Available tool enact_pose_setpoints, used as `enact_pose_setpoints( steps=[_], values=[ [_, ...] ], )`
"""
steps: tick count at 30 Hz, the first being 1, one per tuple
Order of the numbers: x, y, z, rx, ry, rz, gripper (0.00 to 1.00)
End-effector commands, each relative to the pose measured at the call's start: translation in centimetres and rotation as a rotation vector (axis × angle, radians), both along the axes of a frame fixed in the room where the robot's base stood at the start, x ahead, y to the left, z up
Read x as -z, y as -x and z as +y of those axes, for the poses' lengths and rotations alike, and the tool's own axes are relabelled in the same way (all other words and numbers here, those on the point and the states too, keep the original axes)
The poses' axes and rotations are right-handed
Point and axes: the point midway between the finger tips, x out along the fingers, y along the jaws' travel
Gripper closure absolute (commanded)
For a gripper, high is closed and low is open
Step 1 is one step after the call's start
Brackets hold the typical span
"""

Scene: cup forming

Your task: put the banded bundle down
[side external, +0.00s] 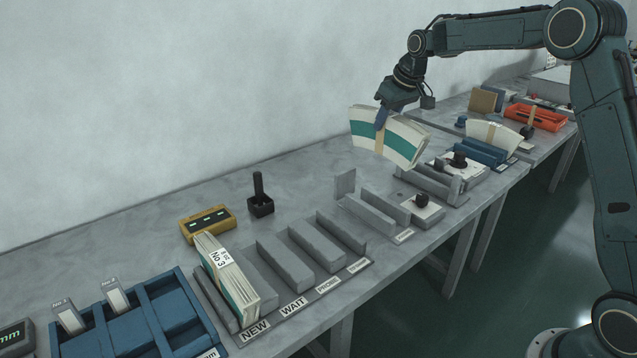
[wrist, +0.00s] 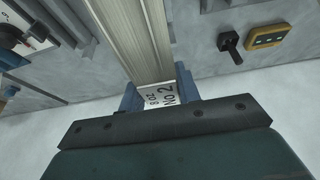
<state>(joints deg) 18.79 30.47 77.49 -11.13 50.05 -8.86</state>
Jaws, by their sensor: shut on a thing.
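The banded bundle (side external: 362,128) is a curved fan of white paper blanks with a green stripe and a tan band around its middle. My gripper (side external: 381,118) is shut on it at the band and holds it in the air above the table. In the wrist view, my gripper (wrist: 158,97) has a blue finger on each side of the bundle (wrist: 130,40). A label on it reads "8 oz No 2". A grey slotted rack (side external: 285,262) stands below and left, with slots marked NEW, WAIT and PROBE; a fourth label is hard to read. The last three slots look empty.
Another bundle (side external: 226,272), marked No 3, stands in the NEW slot. A blue tray (side external: 130,330), yellow box (side external: 207,222) and black joystick (side external: 260,195) lie left. Grey fixtures (side external: 365,212) stand below the held bundle. A blue holder (side external: 484,152) with a bundle is at right.

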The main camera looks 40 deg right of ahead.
Motion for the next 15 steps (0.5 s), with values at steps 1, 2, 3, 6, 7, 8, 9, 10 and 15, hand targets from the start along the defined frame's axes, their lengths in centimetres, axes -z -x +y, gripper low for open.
enact_pose_setpoints(
  steps=[1, 2, 3, 6, 7, 8, 9, 10, 15],
  values=[
    [0.4, 0.0, 0.0, -0.001, 0.000, -0.001, 1.00],
    [0.8, 0.0, 0.0, -0.001, 0.000, 0.000, 1.00],
    [1.3, 0.0, 0.0, -0.001, 0.000, 0.000, 1.00],
    [2.9, 0.0, 0.0, 0.000, 0.000, 0.001, 1.00],
    [3.4, 0.0, 0.0, 0.001, 0.000, 0.001, 1.00],
    [3.9, 0.0, 0.0, 0.001, 0.000, 0.001, 1.00],
    [4.7, 0.0, 0.0, 0.001, 0.000, 0.002, 1.00],
    [5.2, 0.0, 0.0, 0.000, 0.000, 0.001, 1.00],
    [8.3, 0.0, 0.1, 0.000, 0.000, 0.002, 1.00]
  ],
)
